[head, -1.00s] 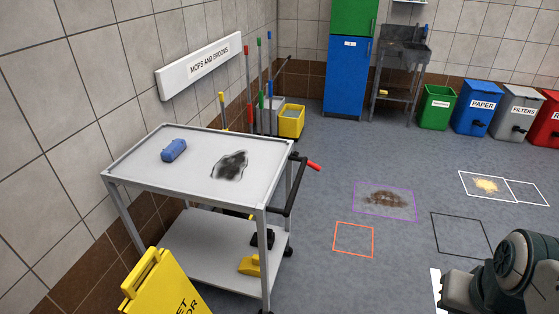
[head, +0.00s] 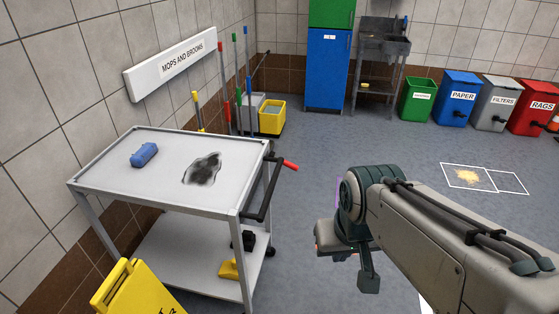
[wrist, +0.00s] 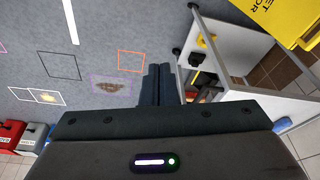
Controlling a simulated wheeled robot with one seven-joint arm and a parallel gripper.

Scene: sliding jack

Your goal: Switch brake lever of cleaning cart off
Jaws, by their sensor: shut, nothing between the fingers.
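The cleaning cart (head: 120,172) stands at the left in the head view, a two-shelf white cart. Its black handle (head: 257,214) is on the right end, and a lever with a red grip (head: 291,165) sticks out at the handle's far end. My gripper (wrist: 157,70) is shut and empty in the wrist view, its two dark fingers side by side, with the cart (wrist: 232,45) beside them. In the head view my arm is to the right of the cart, apart from it, and the fingertips are hard to make out. The lever cannot be clearly made out in the wrist view.
A yellow wet-floor sign (head: 135,290) stands at the cart's near side. A blue sponge (head: 144,154) lies on the cart top near a dark stain (head: 202,168). Bins (head: 460,94), a yellow bucket (head: 270,117) and a blue cabinet (head: 326,70) stand farther back. Floor right of the cart is open.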

